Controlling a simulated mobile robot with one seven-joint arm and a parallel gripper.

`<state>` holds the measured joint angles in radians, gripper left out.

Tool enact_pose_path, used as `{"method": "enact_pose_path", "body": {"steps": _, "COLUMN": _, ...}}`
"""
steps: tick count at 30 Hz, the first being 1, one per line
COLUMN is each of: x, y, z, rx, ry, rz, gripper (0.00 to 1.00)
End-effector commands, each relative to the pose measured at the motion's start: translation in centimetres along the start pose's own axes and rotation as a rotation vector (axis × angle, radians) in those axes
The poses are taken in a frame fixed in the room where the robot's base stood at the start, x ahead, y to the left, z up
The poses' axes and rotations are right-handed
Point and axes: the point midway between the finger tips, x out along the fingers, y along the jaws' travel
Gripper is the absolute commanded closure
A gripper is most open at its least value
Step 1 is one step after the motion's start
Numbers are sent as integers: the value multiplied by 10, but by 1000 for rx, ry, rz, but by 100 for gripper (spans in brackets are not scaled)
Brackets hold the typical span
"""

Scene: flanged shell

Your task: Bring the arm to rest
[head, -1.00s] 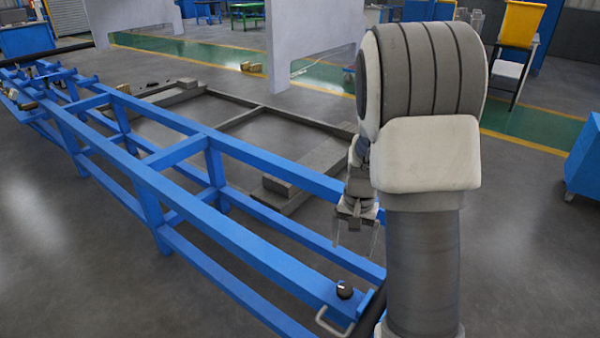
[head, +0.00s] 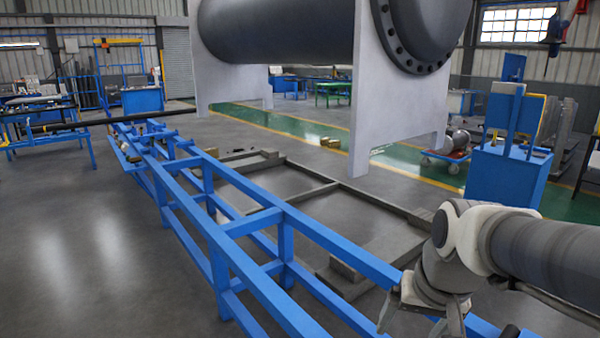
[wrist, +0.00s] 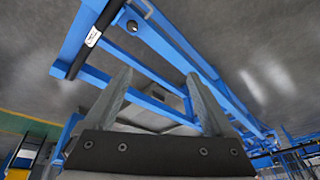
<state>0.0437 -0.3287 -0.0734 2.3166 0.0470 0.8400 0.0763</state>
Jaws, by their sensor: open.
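My gripper (head: 422,318) is at the lower right of the head view, at the end of my arm, which comes in from the right edge. It is over or beside the near end of the long blue frame (head: 255,222); I cannot tell the gap. In the wrist view its two fingers (wrist: 165,98) stand well apart with nothing between them. Past the fingers, the wrist view shows blue beams (wrist: 160,42) and grey floor.
A large dark flanged shell (head: 290,32) rests on white supports (head: 376,95) at the back. A grey floor frame (head: 330,190) lies beside the blue frame. A blue cabinet (head: 505,180) stands at right.

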Motion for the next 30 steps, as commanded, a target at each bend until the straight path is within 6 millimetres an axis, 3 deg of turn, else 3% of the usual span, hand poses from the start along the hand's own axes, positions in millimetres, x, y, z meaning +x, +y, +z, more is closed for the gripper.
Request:
{"method": "enact_pose_path", "body": {"steps": 1, "x": -16, "y": -4, "z": 6, "rx": -25, "ry": 24, "rz": -4, "gripper": 12}}
{"method": "enact_pose_path", "body": {"steps": 6, "x": -48, "y": -11, "z": 30, "rx": -111, "ry": 88, "rz": -7, "gripper": 12}}
{"method": "enact_pose_path", "body": {"steps": 12, "x": -72, "y": -15, "z": 54, "rx": -188, "ry": 148, "rz": -2, "gripper": 12}}
{"method": "enact_pose_path", "body": {"steps": 18, "x": -80, "y": -16, "z": 65, "rx": -223, "ry": 174, "rz": 3, "gripper": 12}}
{"method": "enact_pose_path", "body": {"steps": 30, "x": -80, "y": -16, "z": 66, "rx": -225, "ry": 175, "rz": 3, "gripper": 12}}
